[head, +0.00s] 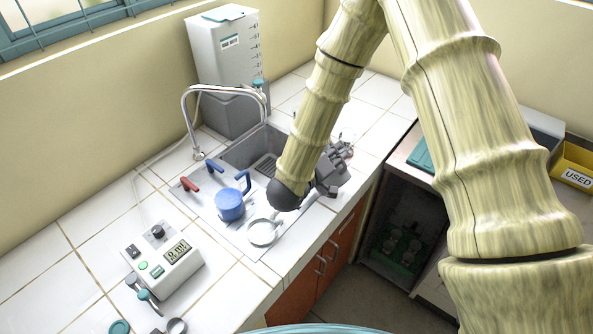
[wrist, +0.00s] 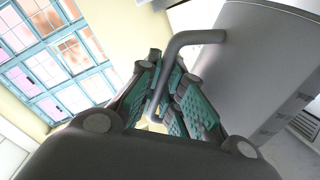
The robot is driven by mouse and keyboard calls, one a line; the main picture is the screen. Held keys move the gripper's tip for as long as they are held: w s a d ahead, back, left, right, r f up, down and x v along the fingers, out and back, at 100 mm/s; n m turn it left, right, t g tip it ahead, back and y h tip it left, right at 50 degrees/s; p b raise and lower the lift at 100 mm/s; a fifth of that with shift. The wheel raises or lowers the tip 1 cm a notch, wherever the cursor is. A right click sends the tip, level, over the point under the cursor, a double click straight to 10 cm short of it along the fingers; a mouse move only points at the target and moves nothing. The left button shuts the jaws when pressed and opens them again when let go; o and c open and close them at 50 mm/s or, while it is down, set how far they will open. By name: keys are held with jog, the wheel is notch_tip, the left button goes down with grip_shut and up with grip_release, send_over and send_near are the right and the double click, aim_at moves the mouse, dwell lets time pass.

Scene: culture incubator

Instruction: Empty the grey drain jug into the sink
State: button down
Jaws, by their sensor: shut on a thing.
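The grey drain jug (wrist: 262,75) fills the upper right of the wrist view, close to my gripper. Its bent grey handle (wrist: 190,38) runs between the teal-padded fingers of my gripper (wrist: 166,95), which are shut on it. The jug looks tilted in this view, but the wrist camera's own tilt makes its true angle unclear. In the head view my gripper (head: 328,180) is at the right side of the sink (head: 239,153), partly hidden by my arm. I cannot clearly tell the jug from the gripper there. The jug's contents are not visible.
A chrome tap (head: 224,89) arches over the sink. A blue mug (head: 230,205) and a white ring-shaped item (head: 262,233) are in front of it. A control box (head: 163,257) stands front left. A white water tank (head: 225,50) stands behind; a yellow USED bin (head: 575,174) is far right.

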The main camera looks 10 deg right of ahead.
aim_at(344, 163)
jog(key=shift+s+d+f+m+t+b, duration=0.15)
jog(key=shift+s+d+f+m+b, duration=0.25)
jog(key=shift+s+m+b, duration=0.3)
jog(key=shift+s+d+f+m+t+b, duration=0.15)
jog(key=shift+s+d+f+m+b, duration=0.15)
jog(key=shift+s+f+m+b, duration=0.35)
jog(key=s+d+f+m+t+b, duration=0.1)
jog(key=s+d+f+m+b, duration=0.2)
jog(key=b, duration=0.8)
jog(key=shift+s+d+f+m+h, duration=0.15)
jog(key=shift+s+f+m+h, duration=0.15)
jog(key=shift+s+f+m, duration=1.2)
jog(key=shift+w+r+m, duration=0.3)
jog(key=shift+w+m, duration=0.15)
